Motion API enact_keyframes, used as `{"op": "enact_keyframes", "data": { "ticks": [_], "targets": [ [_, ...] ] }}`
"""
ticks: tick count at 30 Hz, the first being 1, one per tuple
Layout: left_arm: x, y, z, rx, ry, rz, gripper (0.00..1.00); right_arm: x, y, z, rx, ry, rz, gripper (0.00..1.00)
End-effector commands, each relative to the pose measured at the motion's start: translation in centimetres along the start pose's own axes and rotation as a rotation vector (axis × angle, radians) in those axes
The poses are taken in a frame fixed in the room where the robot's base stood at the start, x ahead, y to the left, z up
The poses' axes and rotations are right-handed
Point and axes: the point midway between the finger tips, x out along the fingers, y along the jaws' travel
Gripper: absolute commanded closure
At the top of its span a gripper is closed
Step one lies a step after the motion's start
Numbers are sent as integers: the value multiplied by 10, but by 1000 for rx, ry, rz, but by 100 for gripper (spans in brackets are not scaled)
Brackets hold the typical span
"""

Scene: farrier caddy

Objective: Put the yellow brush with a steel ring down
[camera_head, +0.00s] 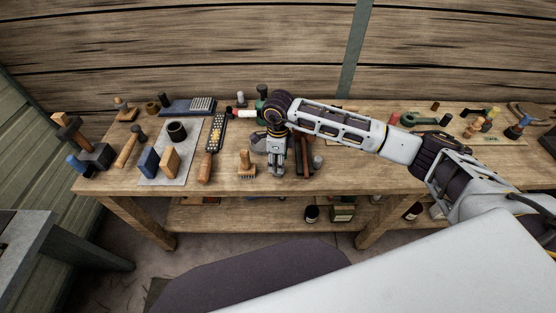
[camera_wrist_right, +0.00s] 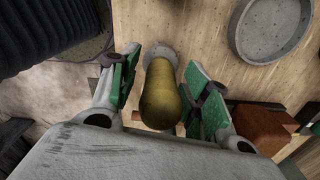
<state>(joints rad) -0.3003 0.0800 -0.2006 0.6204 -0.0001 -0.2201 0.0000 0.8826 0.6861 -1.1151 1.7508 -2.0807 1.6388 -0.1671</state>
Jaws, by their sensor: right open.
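The yellow brush (camera_wrist_right: 162,95) shows in the right wrist view as an olive-yellow rounded handle with a pale grey ring-like part at its far end. It lies between the two green-padded fingers of my right gripper (camera_wrist_right: 160,88), which are open with a gap visible on the handle's right side. In the head view my right gripper (camera_head: 275,170) points down at the front part of the bench, and I cannot make out the yellow brush there. My left gripper is not in view.
A tan brush (camera_head: 247,165) stands just left of the gripper, and a hammer (camera_head: 303,158) lies just right. A black rasp with wooden handle (camera_head: 205,172) lies further left. A round grey dish (camera_wrist_right: 240,35) is near the gripper. The workbench (camera_head: 370,180) has bare wood at front right.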

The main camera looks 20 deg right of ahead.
Motion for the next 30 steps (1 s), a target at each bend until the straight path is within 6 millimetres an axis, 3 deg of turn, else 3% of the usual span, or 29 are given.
{"op": "enact_keyframes", "data": {
  "ticks": [21, 30],
  "targets": [
    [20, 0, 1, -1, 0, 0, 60, -99, -1, 1, -1, -4, -4, 53],
    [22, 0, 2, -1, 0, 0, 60, -118, 0, 0, 0, -3, -2, 53]
  ]
}}
